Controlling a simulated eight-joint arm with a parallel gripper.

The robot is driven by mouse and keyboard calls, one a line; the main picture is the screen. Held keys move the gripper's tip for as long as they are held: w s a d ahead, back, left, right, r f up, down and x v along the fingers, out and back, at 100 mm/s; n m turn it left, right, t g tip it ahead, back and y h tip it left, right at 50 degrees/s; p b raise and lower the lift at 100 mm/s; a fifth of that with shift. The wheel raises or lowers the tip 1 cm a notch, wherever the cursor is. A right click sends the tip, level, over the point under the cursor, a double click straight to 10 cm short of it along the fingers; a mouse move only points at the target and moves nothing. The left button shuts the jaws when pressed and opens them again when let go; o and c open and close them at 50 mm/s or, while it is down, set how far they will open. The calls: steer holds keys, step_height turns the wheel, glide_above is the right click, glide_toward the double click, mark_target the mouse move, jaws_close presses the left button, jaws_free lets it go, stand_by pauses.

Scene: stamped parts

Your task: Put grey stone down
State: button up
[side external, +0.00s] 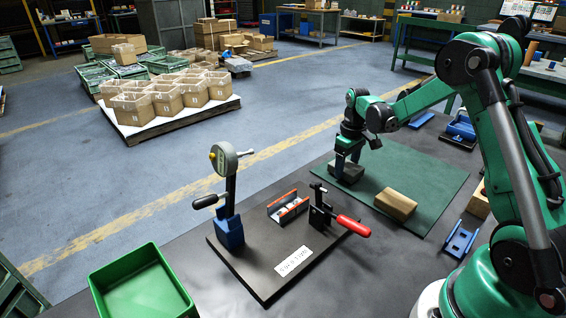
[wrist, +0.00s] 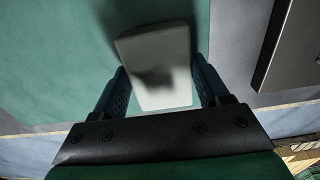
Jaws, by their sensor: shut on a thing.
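The grey stone (side external: 346,170) is a block at the left part of the green mat (side external: 425,172) in the side view. My gripper (side external: 347,162) points down over it and is shut on it. In the wrist view the stone (wrist: 158,62) sits between the two blue fingers of my gripper (wrist: 163,88), slightly turned. The green mat (wrist: 50,60) shows below it. The stone is at or very near the mat; I cannot tell whether it touches.
A tan block (side external: 396,204) lies on the mat to the right. A dark fixture board (side external: 262,262) with a red-handled clamp (side external: 352,226) stands in front. A green bin (side external: 143,287) is at front left. Blue brackets (side external: 460,240) lie right of the mat. The mat's middle is clear.

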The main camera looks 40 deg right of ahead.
mark_target(347, 166)
steer(key=shift+f, duration=0.25)
steer(key=o, duration=1.1)
steer(key=shift+f, duration=0.1)
step_height(347, 166, up, 12)
steer(key=s+a+t, duration=0.2)
steer(key=s+a, duration=0.1)
steer(key=a, duration=0.3)
steer(key=s+a+t, duration=0.2)
steer(key=a, duration=0.4)
steer(key=s+a+r+t, duration=0.1)
steer(key=s+a+t, duration=0.2)
steer(key=a, duration=0.3)
steer(key=shift+s+a, duration=0.35)
steer(key=shift+a, duration=0.05)
